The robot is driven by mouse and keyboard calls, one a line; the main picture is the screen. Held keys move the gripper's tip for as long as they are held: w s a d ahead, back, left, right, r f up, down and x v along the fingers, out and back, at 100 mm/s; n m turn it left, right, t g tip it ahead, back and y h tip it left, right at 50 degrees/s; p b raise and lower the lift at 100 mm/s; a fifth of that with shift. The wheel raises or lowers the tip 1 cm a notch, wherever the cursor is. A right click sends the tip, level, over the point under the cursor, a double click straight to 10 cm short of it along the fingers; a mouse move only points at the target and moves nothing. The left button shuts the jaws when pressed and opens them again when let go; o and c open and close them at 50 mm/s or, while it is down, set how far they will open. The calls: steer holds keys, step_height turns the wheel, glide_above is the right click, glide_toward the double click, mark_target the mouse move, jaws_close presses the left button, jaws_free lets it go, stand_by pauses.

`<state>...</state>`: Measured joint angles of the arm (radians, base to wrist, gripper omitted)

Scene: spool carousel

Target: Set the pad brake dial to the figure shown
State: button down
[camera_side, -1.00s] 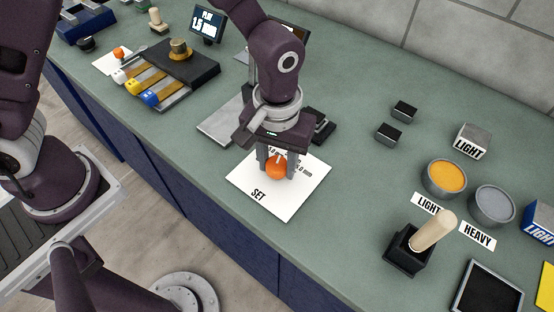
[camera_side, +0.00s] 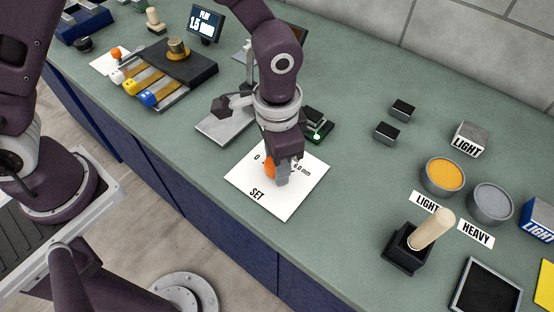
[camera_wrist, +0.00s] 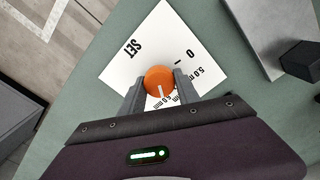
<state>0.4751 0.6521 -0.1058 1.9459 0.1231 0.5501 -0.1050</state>
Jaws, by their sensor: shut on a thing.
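The orange dial knob (camera_side: 269,168) stands on a white card (camera_side: 258,196) marked SET, with 0 and mm figures along its scale. In the wrist view the knob (camera_wrist: 158,77) carries a white pointer line aimed toward the bottom of the picture, near partly hidden mm figures. My gripper (camera_wrist: 160,86) is shut on the knob, one finger on each side. In the side view my gripper (camera_side: 277,174) hides part of the knob and some figures. A dark display (camera_side: 206,24) at the back left appears to read PLAY 1.5 mm.
A grey plate (camera_side: 222,128) and a dark device with a green light (camera_side: 316,132) stand close behind the card. A black holder with a wooden handle (camera_side: 432,230), tins (camera_side: 443,177) and small black blocks (camera_side: 387,132) are at right. The counter in front is clear.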

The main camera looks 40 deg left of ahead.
steer(key=shift+m, duration=0.7)
steer(key=c, duration=0.9)
jaws_free()
steer(key=shift+r, duration=0.15)
step_height(320, 180, up, 7)
steer(key=shift+f, duration=0.1)
